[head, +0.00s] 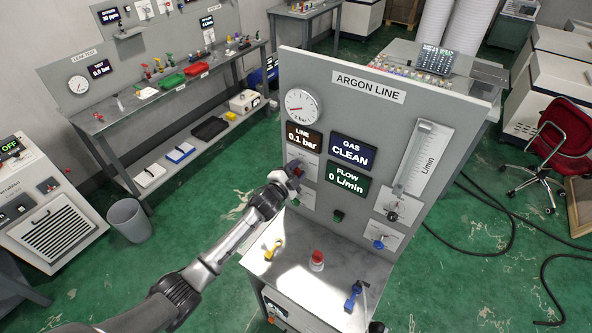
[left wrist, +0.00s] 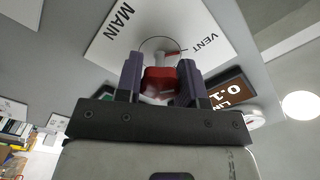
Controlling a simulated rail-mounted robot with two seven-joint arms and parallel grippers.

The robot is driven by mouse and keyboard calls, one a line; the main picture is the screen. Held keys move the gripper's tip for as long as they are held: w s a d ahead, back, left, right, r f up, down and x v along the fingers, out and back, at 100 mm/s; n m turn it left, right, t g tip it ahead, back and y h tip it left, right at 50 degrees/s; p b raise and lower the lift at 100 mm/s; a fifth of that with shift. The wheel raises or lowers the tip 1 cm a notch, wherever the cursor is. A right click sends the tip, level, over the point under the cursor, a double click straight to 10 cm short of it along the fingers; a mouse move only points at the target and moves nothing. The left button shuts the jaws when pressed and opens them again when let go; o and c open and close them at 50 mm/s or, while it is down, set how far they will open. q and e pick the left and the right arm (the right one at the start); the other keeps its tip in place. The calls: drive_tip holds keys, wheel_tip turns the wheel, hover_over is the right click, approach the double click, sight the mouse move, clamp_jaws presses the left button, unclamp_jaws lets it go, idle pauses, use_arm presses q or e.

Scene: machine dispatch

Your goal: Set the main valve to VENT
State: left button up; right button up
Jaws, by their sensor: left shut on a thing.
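The argon line panel (head: 330,65) stands upright in the head view. My left gripper (head: 294,169) is at its left side, just below the LINE display (head: 304,137), which reads 0.1 bar. In the left wrist view my left gripper (left wrist: 160,84) is shut on the red handle of the main valve (left wrist: 158,80), one finger on each side. The valve's plate (left wrist: 104,45) carries the words MAIN and VENT. A thin red mark shows above the handle on the VENT side. The gripper hides much of the valve in the head view. My right gripper is not in view.
A gauge (head: 302,106), a GAS display (head: 352,151) reading CLEAN and a FLOW display (head: 346,179) reading 0 L/min are close by. A flowmeter (head: 423,160) is at right. Below, the ledge (head: 330,287) holds a yellow part, a red-capped part and a blue-handled part.

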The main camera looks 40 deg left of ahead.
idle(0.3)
use_arm(q)
drive_tip(key=o, duration=0.8)
drive_tip(key=shift+o, duration=0.6)
drive_tip(key=s+d+b, duration=0.1)
drive_tip(key=s, duration=1.2)
drive_tip(key=shift+s+d+b, duration=0.2)
drive_tip(key=shift+s+b, duration=0.15)
drive_tip(key=shift+b, duration=0.05)
